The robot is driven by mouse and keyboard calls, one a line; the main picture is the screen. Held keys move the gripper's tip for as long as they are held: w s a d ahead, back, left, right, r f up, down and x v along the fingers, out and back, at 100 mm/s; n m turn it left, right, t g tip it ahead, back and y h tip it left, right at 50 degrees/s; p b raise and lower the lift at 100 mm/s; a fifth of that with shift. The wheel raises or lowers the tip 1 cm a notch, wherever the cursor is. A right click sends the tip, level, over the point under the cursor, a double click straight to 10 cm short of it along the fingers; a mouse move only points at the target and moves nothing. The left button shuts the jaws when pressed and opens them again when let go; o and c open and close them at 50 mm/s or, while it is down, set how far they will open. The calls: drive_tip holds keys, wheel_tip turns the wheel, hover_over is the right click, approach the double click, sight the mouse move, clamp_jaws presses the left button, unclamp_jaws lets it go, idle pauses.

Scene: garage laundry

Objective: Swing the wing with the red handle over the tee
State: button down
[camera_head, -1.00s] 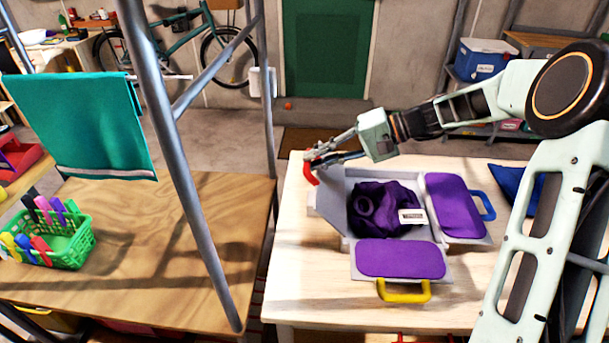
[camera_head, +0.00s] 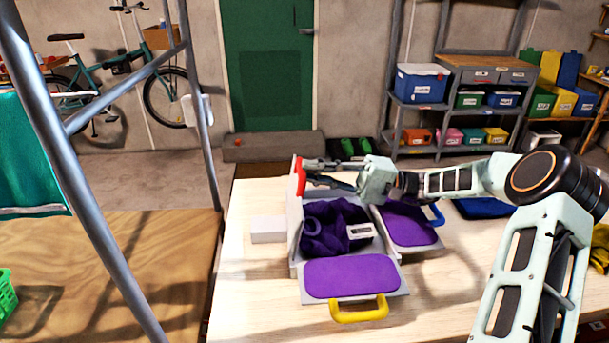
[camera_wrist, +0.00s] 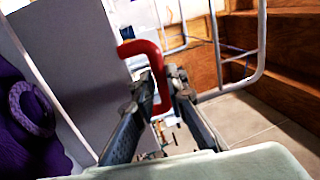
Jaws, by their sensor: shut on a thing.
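The folding board lies on the pale table. Its red-handled wing (camera_head: 295,213) stands roughly upright at the left side of the tee. The red handle (camera_head: 300,178) is at its top far end; it also shows in the wrist view (camera_wrist: 156,65). My gripper (camera_head: 306,172) is shut on the red handle; its fingers flank the handle in the wrist view (camera_wrist: 160,88). The purple tee (camera_head: 330,222) lies bunched in the middle of the board with a white label (camera_head: 360,231). The wing's grey face and some purple cloth (camera_wrist: 35,115) show at left in the wrist view.
The yellow-handled wing (camera_head: 350,277) lies flat in front, the blue-handled wing (camera_head: 408,224) flat at right. A white block (camera_head: 268,229) sits left of the board. A metal post (camera_head: 75,170) stands at left.

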drive_tip(key=shift+s+d+f, duration=0.1)
drive_tip(key=shift+d+f, duration=1.05)
drive_tip(key=shift+d, duration=0.15)
drive_tip(key=shift+b, duration=0.3)
drive_tip(key=c, duration=2.2)
unclamp_jaws()
drive_tip(key=shift+a+f, duration=0.1)
drive_tip(key=shift+a, duration=0.1)
drive_tip(key=shift+d, duration=0.1)
drive_tip(key=v, duration=1.1)
drive_tip(key=shift+d+r, duration=0.25)
drive_tip(key=shift+d, duration=0.25)
